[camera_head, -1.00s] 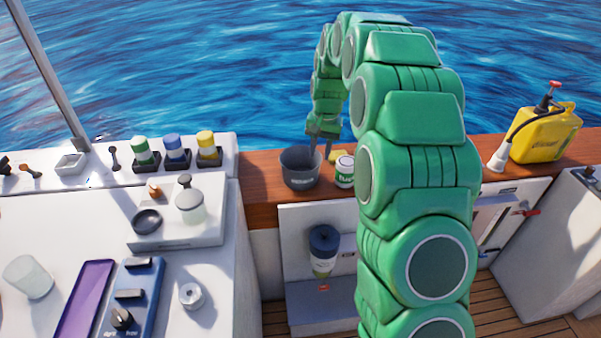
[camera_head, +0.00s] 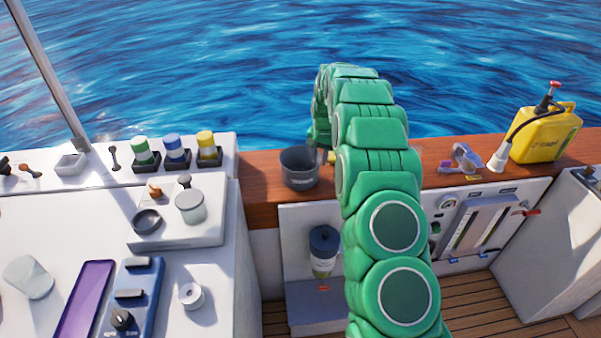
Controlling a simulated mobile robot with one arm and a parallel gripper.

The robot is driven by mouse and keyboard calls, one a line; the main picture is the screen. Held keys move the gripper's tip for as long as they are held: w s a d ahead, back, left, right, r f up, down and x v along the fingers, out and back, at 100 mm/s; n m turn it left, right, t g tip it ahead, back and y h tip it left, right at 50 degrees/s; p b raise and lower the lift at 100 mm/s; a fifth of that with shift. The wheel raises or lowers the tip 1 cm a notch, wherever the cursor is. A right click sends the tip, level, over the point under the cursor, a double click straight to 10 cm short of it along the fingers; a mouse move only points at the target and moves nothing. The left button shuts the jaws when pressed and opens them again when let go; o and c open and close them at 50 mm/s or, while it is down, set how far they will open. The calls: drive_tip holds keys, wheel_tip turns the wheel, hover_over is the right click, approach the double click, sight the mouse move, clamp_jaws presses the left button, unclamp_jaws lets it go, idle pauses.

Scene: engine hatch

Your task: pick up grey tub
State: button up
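The grey tub (camera_head: 300,170) stands upright on the wooden ledge, left of my green arm. Its open rim faces up and some pale lettering shows on its front. My arm arches out over the ledge and comes down on the far side, just behind and to the right of the tub. The fingers of my gripper do not show; they are hidden low behind the tub and the arm. I cannot see whether they touch the tub.
A small yellow item (camera_head: 331,157) shows between tub and arm. On the ledge's right are a purple-grey tool (camera_head: 464,158), a white nozzle (camera_head: 498,160) and a yellow jug (camera_head: 545,135). Capped bottles (camera_head: 176,150) stand to the left. A blue-lidded jar (camera_head: 323,250) is below.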

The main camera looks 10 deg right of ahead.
sight(318, 173)
drive_tip(key=shift+a+f, duration=0.15)
drive_tip(key=shift+f, duration=3.65)
clamp_jaws()
